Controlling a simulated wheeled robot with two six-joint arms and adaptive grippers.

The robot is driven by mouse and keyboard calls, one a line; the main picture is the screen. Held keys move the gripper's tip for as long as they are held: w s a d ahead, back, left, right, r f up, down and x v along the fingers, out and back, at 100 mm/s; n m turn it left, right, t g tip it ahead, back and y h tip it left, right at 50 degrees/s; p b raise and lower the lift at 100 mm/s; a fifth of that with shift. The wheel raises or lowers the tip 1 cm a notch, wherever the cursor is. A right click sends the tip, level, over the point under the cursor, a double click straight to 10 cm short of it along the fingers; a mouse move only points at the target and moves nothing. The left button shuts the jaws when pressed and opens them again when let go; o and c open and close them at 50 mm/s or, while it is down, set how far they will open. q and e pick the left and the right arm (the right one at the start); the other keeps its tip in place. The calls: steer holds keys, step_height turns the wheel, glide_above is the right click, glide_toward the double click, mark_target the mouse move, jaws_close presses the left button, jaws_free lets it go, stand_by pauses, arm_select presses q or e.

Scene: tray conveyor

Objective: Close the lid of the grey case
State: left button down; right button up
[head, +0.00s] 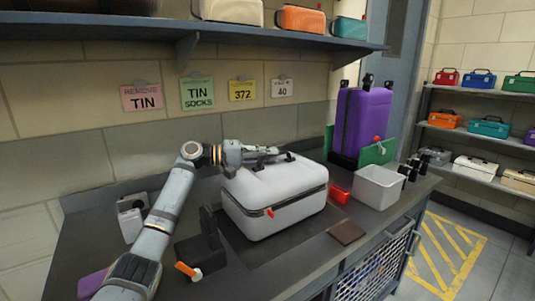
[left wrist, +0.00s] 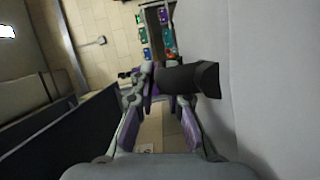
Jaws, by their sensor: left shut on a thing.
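The grey case (head: 275,195) stands on the dark workbench. Its lid (head: 280,178) lies down over the base, with a dark seam running around it and a red tab at the front corner. I cannot tell whether the seam is fully shut all round. My left gripper (head: 272,154) is at the top back of the case, shut on its black handle (head: 290,157). In the left wrist view, the fingers (left wrist: 160,82) are on the dark handle (left wrist: 190,78), beside the pale lid surface (left wrist: 275,75). My right gripper is not in view.
A purple case (head: 362,122) stands behind. A red box (head: 339,194), a white bin (head: 378,188) and a brown pad (head: 347,233) are to the right. A black stand (head: 205,250) with an orange-tipped item is at the front left. A shelf (head: 190,35) overhangs the back.

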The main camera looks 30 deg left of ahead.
arm_select(q)
steer(key=shift+d+f, duration=0.1)
steer(key=shift+f, duration=0.15)
stand_by(0.3)
steer(key=c, duration=1.4)
jaws_free()
steer(key=shift+o, duration=0.3)
steer(key=shift+r, duration=0.1)
steer(key=shift+s, duration=0.1)
steer(key=v, duration=1.1)
steer(key=shift+s+a, duration=0.2)
steer(key=shift+a, duration=0.15)
